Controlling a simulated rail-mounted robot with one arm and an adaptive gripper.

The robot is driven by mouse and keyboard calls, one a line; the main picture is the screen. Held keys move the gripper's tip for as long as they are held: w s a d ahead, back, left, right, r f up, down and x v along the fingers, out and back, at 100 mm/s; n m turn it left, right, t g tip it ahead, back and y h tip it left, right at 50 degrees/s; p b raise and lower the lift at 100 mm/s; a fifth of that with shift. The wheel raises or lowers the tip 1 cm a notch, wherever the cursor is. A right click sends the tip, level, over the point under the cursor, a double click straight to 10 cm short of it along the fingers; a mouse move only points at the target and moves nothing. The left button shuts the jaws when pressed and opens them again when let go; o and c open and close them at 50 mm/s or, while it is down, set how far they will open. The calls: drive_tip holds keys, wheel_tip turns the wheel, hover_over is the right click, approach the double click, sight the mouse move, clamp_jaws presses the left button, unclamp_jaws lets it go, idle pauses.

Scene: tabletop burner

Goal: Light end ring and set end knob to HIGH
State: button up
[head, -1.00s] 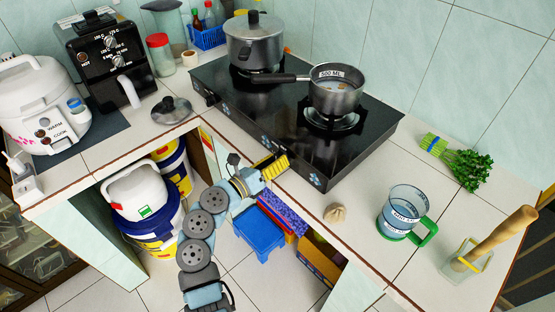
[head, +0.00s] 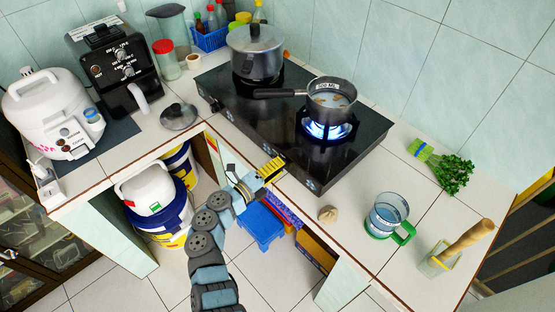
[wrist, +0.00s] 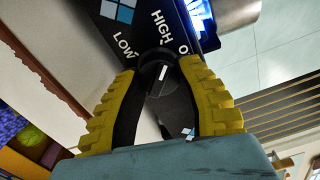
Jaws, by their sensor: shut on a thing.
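The black two-burner stove (head: 268,120) stands on the tiled counter. The end ring at the right (head: 327,130) is lit with blue flames, under an open pot with a long handle (head: 332,98). Bright blue flame also shows at the top of the wrist view (wrist: 203,20). My gripper (head: 271,169) is at the stove's front edge, by the end knob. In the wrist view its yellow-backed fingers are shut on the black end knob (wrist: 158,76). The knob's white mark points up, roughly toward the HIGH label (wrist: 165,24); LOW is to its left.
A lidded pot (head: 256,55) stands on the left ring. A loose lid (head: 179,116) lies left of the stove. A garlic bulb (head: 328,214), a measuring jug (head: 386,216) and a pestle in a holder (head: 458,248) stand along the right counter, with greens (head: 445,165) behind.

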drive_tip(key=shift+d+r+n+p, duration=0.1)
drive_tip(key=shift+n+p, duration=0.9)
drive_tip(key=shift+n, duration=0.2)
clamp_jaws()
drive_tip(key=o, duration=1.2)
unclamp_jaws()
drive_tip(key=shift+n, duration=0.3)
drive_tip(key=v, duration=1.2)
